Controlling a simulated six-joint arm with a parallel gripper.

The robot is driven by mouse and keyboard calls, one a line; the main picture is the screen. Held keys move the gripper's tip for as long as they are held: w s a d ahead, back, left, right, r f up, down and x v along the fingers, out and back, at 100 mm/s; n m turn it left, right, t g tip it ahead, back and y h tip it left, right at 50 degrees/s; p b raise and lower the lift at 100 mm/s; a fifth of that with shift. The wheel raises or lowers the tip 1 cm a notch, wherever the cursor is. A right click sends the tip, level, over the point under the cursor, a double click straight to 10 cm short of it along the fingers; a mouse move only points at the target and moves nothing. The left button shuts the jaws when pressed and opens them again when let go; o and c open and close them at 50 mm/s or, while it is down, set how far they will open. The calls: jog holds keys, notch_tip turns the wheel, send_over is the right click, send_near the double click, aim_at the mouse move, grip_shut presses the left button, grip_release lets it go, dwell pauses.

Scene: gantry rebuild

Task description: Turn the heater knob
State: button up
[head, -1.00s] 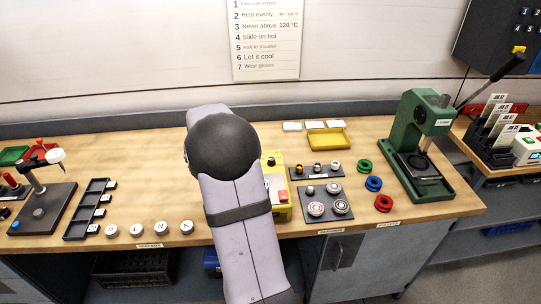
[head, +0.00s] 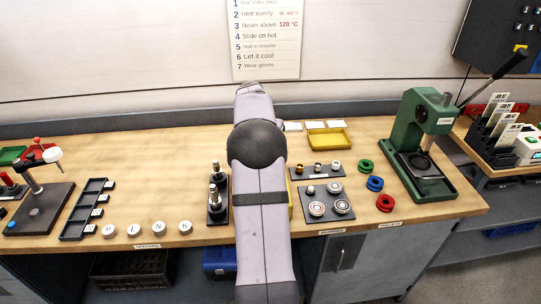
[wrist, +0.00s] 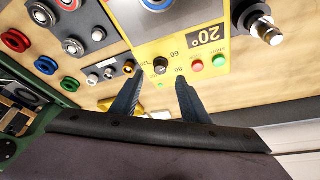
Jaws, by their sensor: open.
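The yellow heater (wrist: 196,82) fills the middle of the wrist view, with a display reading 20°. Its black round knob (wrist: 160,66) sits on the panel between number marks. A red button (wrist: 197,65) and a green button (wrist: 219,60) are beside it. My gripper (wrist: 157,80) is open and empty, its two dark fingers pointing toward the panel on either side of the knob's line. The knob lies just beyond the fingertips; I cannot tell the exact gap. In the head view my arm hides the gripper and nearly all of the heater.
On the left, a black stand with metal posts (head: 217,207) is close to my arm. White lettered discs (head: 133,230) lie along the front.

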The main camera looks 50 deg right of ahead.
jog(key=shift+p+x, duration=1)
jog(key=shift+x, duration=1.9)
jog(key=c, duration=1)
